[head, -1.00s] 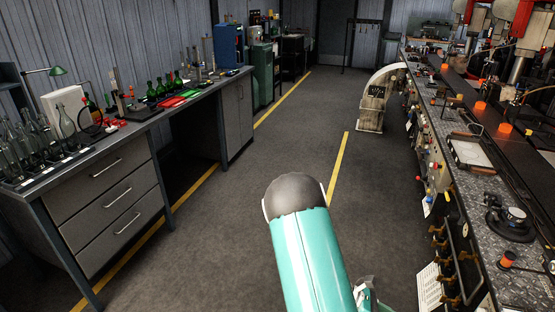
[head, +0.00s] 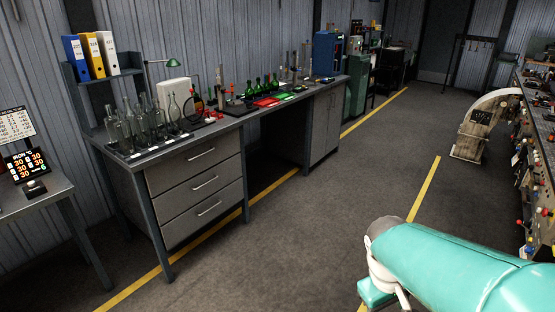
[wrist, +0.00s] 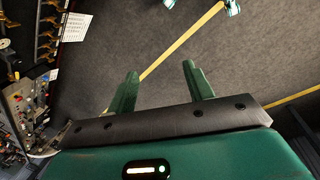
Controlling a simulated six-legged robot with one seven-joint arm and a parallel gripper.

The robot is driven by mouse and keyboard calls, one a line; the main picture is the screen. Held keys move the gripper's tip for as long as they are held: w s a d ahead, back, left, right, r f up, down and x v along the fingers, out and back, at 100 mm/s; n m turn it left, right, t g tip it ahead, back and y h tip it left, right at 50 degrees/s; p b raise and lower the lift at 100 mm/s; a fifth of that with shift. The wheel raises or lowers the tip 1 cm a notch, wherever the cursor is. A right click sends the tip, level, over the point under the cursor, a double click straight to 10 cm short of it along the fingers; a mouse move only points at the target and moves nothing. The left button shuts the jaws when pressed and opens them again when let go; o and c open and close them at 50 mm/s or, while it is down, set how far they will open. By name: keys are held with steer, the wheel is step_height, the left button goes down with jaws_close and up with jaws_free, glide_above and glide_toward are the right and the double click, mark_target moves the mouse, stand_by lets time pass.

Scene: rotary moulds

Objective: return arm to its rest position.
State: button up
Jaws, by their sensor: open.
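My gripper (wrist: 158,88) shows in the wrist view with its two green fingers apart and nothing between them. Below the fingers in that view are the dark floor and a yellow line. In the head view my teal arm reaches in from the lower right corner over the floor. My gripper's fingers cannot be made out in the head view.
A workbench (head: 193,154) with drawers, clear bottles (head: 140,125) and green bottles (head: 265,87) stands at the left. A small table (head: 36,192) with a lit display is at far left. The machine line (head: 537,150) runs along the right. The floor (head: 300,240) between is clear.

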steer(key=s+a+r+m+t+y, duration=0.2)
steer(key=a+r+t, duration=0.3)
steer(key=a+r, duration=0.4)
steer(key=shift+s+r+m, duration=0.5)
steer(key=shift+s+r, duration=0.1)
steer(key=shift+s, duration=0.3)
steer(key=shift+a, duration=0.1)
steer(key=c, duration=0.3)
steer(key=shift+c, duration=0.2)
